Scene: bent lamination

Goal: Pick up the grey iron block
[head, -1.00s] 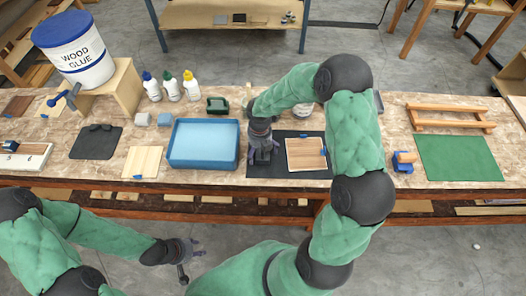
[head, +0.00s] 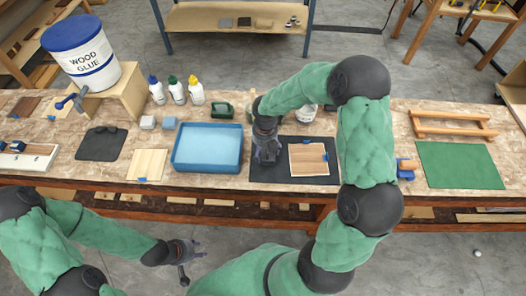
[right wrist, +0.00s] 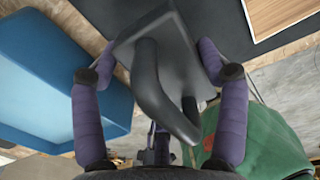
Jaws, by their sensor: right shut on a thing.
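The grey iron block (right wrist: 178,58) with its curved dark handle fills the middle of the right wrist view. My right gripper (right wrist: 155,80) is shut on it, with one purple finger on each side. In the head view my right gripper (head: 267,150) points down over the left part of the black mat (head: 262,175), and it and the arm mostly hide the block. I cannot tell how far the block is above the mat. My left gripper (head: 190,251) is off the bench's front edge, empty, with its fingers apart.
A blue tray (head: 208,169) stands just left of the right gripper. A wooden panel (head: 308,159) lies on the mat to its right. Glue bottles (head: 177,91) and a green item (head: 222,110) stand behind. A green mat (head: 460,165) lies far right.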

